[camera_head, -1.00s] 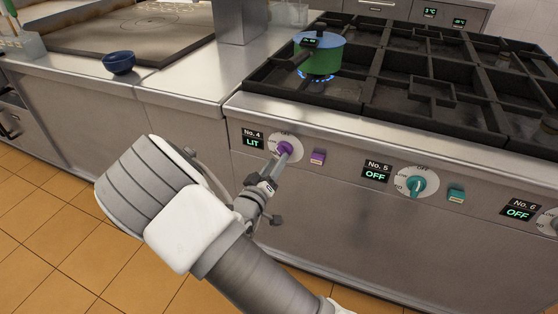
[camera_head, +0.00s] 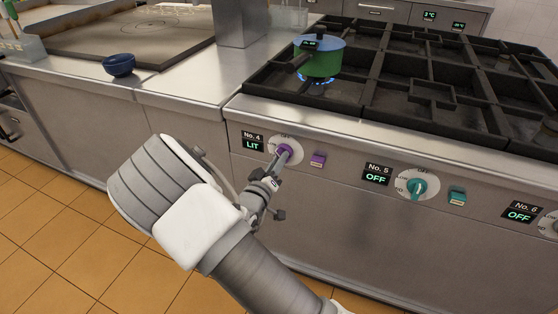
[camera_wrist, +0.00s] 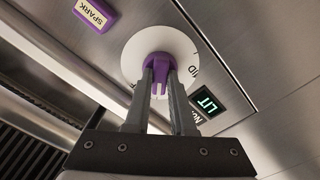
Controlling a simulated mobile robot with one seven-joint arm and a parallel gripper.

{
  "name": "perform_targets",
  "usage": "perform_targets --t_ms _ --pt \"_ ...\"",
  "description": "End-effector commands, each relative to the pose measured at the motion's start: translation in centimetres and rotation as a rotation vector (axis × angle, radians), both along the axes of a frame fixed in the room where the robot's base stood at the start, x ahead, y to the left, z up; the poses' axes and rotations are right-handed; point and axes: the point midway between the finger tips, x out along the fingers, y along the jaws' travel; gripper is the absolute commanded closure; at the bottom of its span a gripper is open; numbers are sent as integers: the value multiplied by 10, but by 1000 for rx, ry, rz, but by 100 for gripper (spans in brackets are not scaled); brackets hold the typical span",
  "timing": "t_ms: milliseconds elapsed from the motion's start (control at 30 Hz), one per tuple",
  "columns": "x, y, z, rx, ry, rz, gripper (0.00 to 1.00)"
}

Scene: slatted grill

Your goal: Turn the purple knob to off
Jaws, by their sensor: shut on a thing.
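The purple knob (camera_wrist: 158,62) sits on a round white dial (camera_wrist: 132,60) on the stove's front panel; it also shows in the head view (camera_head: 285,151). The display beside it (camera_head: 253,141) reads "No. 4 LIT", and the LIT part shows in the wrist view (camera_wrist: 208,103). My gripper (camera_wrist: 160,78) has its two fingers on either side of the knob's grip, shut on it. In the head view my gripper (camera_head: 281,160) reaches the dial from below and partly hides it. A blue flame (camera_head: 317,80) burns under a green and blue pot (camera_head: 320,58).
A purple spark button (camera_head: 318,160) is just right of the dial. The teal No. 5 knob (camera_head: 417,187) and its teal button (camera_head: 457,197) are farther right; that display reads OFF. A blue bowl (camera_head: 119,64) stands on the counter. The floor in front is clear.

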Motion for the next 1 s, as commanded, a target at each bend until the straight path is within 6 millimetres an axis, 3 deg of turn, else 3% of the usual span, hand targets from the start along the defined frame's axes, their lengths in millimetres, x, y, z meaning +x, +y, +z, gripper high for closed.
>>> perform_targets --t_ms 367,1000 --pt "0 0 -1 57 -21 -1 100" --pt "0 -1 -3 500 -181 -3 100"
